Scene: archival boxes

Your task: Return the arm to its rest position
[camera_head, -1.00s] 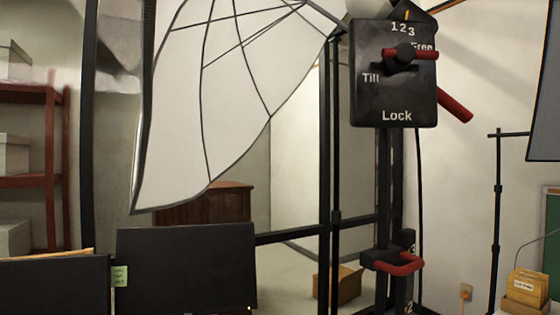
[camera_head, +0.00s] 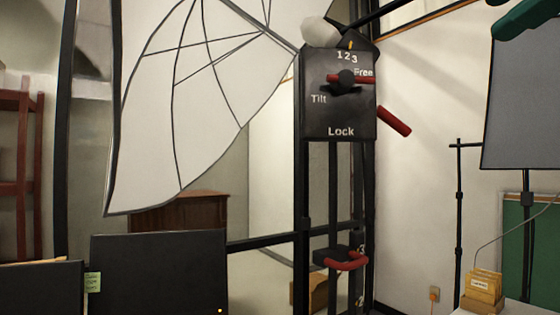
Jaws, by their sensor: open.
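My gripper does not show in the head view. A dark green rounded shape (camera_head: 530,16) enters at the top right corner, in front of the grey panel; it may be part of my arm, but I cannot tell. No jaws or fingertips can be seen on it, and the rest of it is cut off by the frame.
A black stand has a control box (camera_head: 340,118) with red levers. A white umbrella (camera_head: 205,100) hangs to its left. Dark screens (camera_head: 160,275) stand low left. A grey panel (camera_head: 520,110) and a small card box (camera_head: 485,285) are at right.

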